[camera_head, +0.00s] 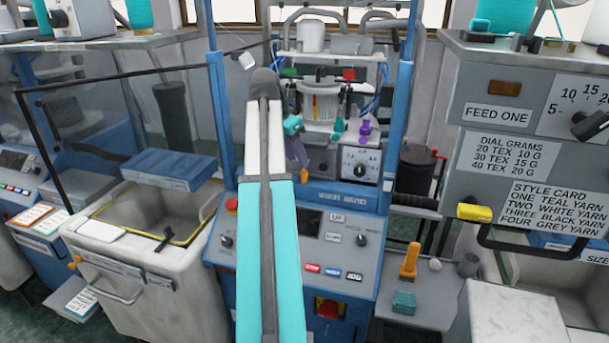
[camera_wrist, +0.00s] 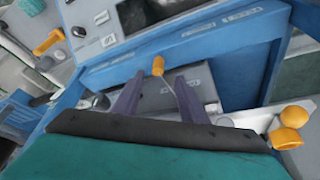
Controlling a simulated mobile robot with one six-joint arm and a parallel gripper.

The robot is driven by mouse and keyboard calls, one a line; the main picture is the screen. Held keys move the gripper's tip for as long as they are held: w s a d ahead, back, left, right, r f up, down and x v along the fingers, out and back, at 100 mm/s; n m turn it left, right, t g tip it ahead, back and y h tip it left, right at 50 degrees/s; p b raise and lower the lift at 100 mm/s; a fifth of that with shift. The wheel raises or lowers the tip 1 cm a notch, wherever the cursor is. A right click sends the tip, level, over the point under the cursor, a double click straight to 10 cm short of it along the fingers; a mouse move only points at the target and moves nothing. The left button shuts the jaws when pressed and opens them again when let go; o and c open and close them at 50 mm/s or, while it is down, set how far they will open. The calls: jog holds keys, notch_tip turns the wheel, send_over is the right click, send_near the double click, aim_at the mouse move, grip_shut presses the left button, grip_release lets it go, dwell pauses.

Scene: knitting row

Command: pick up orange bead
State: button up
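My gripper (camera_wrist: 158,92) is open in the wrist view, with two purple-grey fingers set well apart and nothing held between them. A small orange piece (camera_wrist: 158,66), possibly the orange bead, shows just beyond the fingertips, between their lines, with a thin rod running from it. It appears apart from both fingers. Two rounded orange pieces (camera_wrist: 290,128) sit at the right edge. In the head view my teal arm reaches up in front of the blue machine; I cannot clearly make out its fingers. A small orange part (camera_head: 303,157) shows by the machine, and I cannot tell whether it is the bead.
The blue machine (camera_head: 325,245) stands close behind my arm. A sink-like basin unit (camera_head: 130,285) is on the left. On the right, a grey shelf (camera_head: 440,311) holds an orange peg (camera_head: 410,260) and a green block (camera_head: 404,302). A labelled grey panel (camera_head: 510,130) overhangs at right.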

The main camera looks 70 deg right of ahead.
aim_at(304, 171)
jog(key=shift+s+d+f, duration=0.15)
jog(key=shift+d+f, duration=0.1)
jog(key=shift+f, duration=0.4)
jog(key=shift+s+p+x, duration=0.15)
jog(key=shift+p+x, duration=0.45)
jog(key=shift+x, duration=0.15)
jog(key=shift+s+p+x, duration=0.15)
jog(key=shift+p+x, duration=0.45)
jog(key=shift+x, duration=1.2)
jog(key=shift+w, duration=0.1)
grip_shut()
